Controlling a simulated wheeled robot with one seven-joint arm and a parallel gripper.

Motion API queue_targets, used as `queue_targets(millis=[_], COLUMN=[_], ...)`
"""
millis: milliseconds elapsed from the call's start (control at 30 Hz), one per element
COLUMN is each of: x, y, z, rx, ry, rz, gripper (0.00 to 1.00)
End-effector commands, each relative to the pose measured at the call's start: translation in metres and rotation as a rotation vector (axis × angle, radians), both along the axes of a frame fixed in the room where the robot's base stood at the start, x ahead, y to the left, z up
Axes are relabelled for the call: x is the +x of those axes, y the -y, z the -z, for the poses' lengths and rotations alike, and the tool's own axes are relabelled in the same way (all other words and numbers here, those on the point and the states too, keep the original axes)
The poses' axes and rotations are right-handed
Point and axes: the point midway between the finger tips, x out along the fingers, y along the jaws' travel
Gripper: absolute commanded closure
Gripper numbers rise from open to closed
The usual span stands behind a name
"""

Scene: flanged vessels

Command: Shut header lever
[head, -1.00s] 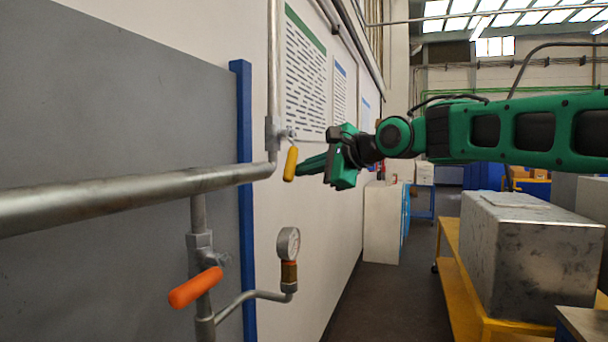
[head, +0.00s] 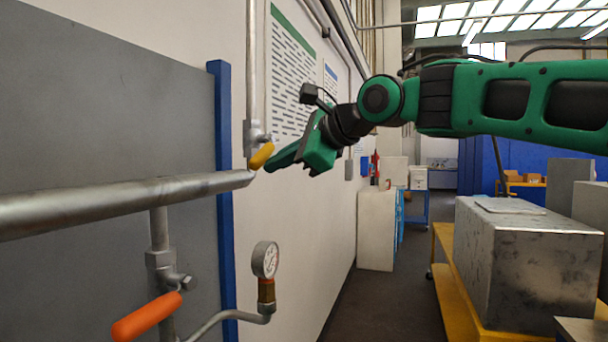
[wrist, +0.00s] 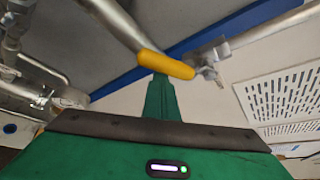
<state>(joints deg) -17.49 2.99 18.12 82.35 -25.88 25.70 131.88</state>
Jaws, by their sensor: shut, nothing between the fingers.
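A yellow lever (head: 262,156) sits on a valve of the vertical pipe (head: 252,80), just above the horizontal pipe (head: 120,200). It is tilted, its lower end to the left. My gripper (head: 274,162) is shut and empty, its fingertips at the right side of the yellow lever. In the wrist view the yellow lever (wrist: 166,65) lies across the tip of my shut fingers (wrist: 160,85); they seem to touch it. A second lever, orange (head: 147,317), is on the lower pipe. Which lever is the header lever is not marked.
A pressure gauge (head: 265,260) stands on a bent pipe below the horizontal pipe. A blue post (head: 222,150) and a wall with posted sheets (head: 290,80) are close behind. A metal box (head: 525,255) rests on a yellow cart at right. The aisle floor between is clear.

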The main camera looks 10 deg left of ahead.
Motion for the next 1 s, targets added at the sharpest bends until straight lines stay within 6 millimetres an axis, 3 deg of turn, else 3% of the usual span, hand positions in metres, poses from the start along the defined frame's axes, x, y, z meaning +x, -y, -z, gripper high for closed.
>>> queue_targets(millis=[500, 1000], x=[-0.015, -0.017], y=[-0.004, -0.004], z=[-0.034, -0.045], rx=[0.003, 0.007], ry=[0.004, 0.009], rz=[-0.005, -0.005], gripper=[1.00, 1.00])
